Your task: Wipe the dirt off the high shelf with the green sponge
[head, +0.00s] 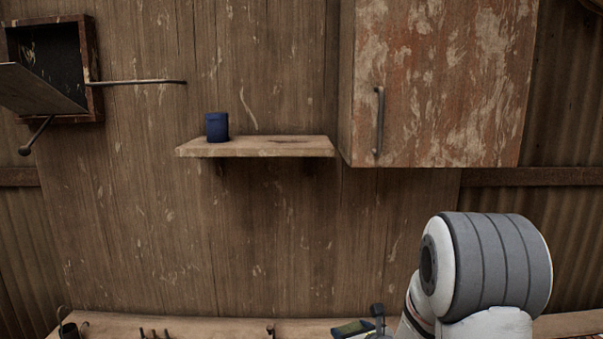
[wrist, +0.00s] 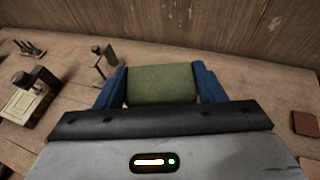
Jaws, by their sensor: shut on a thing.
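The high shelf (head: 225,149) is a pale wooden board on the plank wall in the head view. A dark dirt patch (head: 290,140) lies on the right half of its top. The green sponge (wrist: 162,86) sits between the blue fingers of my gripper (wrist: 160,80) in the wrist view. My gripper is shut on it, low over the workbench and well below the shelf. At the bottom of the head view, a small part of the sponge and fingers shows beside my arm, mostly cut off by the frame edge.
A dark blue cup (head: 216,126) stands on the shelf's left part. A worn cabinet (head: 440,80) hangs close to the shelf's right end. An open wall box (head: 94,60) with a rod is at left. The workbench (wrist: 55,60) holds several tools and a reddish-brown block (wrist: 305,123).

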